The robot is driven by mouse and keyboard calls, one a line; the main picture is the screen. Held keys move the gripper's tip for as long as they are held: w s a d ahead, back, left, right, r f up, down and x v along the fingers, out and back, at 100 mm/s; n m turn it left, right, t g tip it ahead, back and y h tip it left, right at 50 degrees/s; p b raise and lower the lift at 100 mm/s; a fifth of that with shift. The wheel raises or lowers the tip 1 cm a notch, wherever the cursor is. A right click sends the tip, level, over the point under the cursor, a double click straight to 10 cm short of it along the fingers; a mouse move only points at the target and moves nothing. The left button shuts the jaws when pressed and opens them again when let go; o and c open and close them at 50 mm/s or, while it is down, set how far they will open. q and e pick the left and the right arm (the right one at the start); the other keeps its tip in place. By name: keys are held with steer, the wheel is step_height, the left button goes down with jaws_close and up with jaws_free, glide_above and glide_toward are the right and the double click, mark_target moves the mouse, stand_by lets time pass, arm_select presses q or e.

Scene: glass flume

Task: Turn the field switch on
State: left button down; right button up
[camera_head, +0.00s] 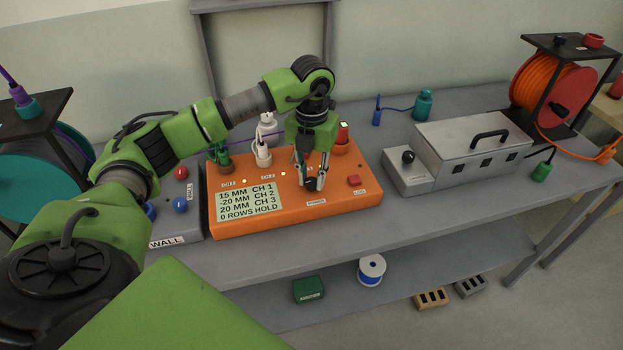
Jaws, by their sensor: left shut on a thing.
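My left gripper (312,180) reaches down over the orange console (325,214). Its fingers are shut on a small dark knob (317,184) on the console's top, above a small label too blurred to read surely. The fingers hide part of the knob. A grey metal box (466,143) stands to the right, with a smaller grey unit at its left end bearing a black knob (408,157). The label on that unit is too small to read, so I cannot tell which knob is the field switch. My right gripper is out of view.
The console's display (248,203) lists three channels and "0 ROWS HOLD". A red button (353,180) sits right of my fingers. Plugs stand at the console's back. A grey WALL panel (182,225) adjoins at left. An orange cable reel (545,90) stands at far right.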

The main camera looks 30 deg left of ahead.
mark_target(312, 180)
arm_select(q)
steer(key=shift+m, duration=0.8)
steer(key=shift+b, duration=0.3)
steer(key=c, duration=1.8)
jaws_free()
steer(key=shift+r, duration=0.1)
step_height(312, 180, up, 12)
steer(key=shift+f, duration=0.1)
